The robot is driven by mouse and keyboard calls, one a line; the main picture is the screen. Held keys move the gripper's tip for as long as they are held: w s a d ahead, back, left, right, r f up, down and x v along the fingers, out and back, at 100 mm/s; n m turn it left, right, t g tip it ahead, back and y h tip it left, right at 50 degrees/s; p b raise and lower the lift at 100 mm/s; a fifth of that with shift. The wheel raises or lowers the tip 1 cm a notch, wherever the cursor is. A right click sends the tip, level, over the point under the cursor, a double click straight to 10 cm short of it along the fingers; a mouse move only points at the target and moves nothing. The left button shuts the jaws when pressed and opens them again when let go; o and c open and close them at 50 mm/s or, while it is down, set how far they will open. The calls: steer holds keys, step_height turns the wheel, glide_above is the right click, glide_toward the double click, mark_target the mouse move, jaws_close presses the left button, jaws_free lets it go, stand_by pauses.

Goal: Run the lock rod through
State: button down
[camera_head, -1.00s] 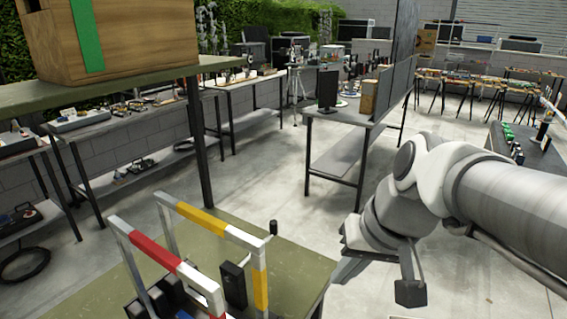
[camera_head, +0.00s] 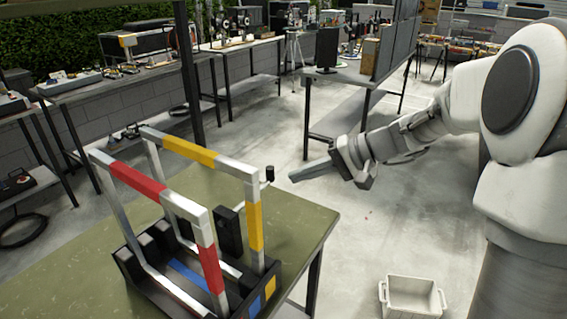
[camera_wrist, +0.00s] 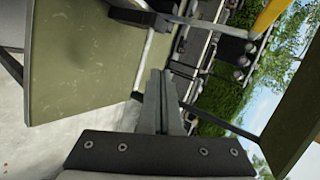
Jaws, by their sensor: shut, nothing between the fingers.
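Two square-tube handles stand in a black base (camera_head: 187,294) on the green table. The red-and-silver handle (camera_head: 137,181) is nearer and the yellow-and-silver handle (camera_head: 188,149) is behind it. A small black knob (camera_head: 270,174) on a short stub is beside the yellow handle's right corner; it may be the lock rod's end, but I cannot tell. My gripper (camera_head: 293,177) is shut and empty, its tips just right of the knob with a small apparent gap. In the wrist view, the closed fingers (camera_wrist: 158,80) point toward the table side. Any holes for the rod are not clear.
The green table (camera_head: 310,222) ends just below my gripper. A dark post (camera_head: 190,75) rises behind the handles. A white crate (camera_head: 411,296) stands on the floor at lower right. A workbench with a monitor (camera_head: 327,50) is behind; floor between is clear.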

steer(key=w+d+f+m+t+y+b, duration=0.2)
steer(key=w+d+f+t, duration=0.1)
steer(key=w, duration=0.4)
steer(key=w+d+f+m+t+y+b, duration=0.2)
steer(key=w+d+f+t+b, duration=0.1)
steer(key=w+d+f, duration=0.2)
steer(key=shift+w+f, duration=0.85)
steer(key=shift+w, duration=0.15)
steer(key=w+a, duration=0.2)
steer(key=a, duration=0.9)
steer(key=shift+a+b, duration=0.15)
steer(key=shift+b, duration=0.2)
steer(key=shift+w, duration=0.1)
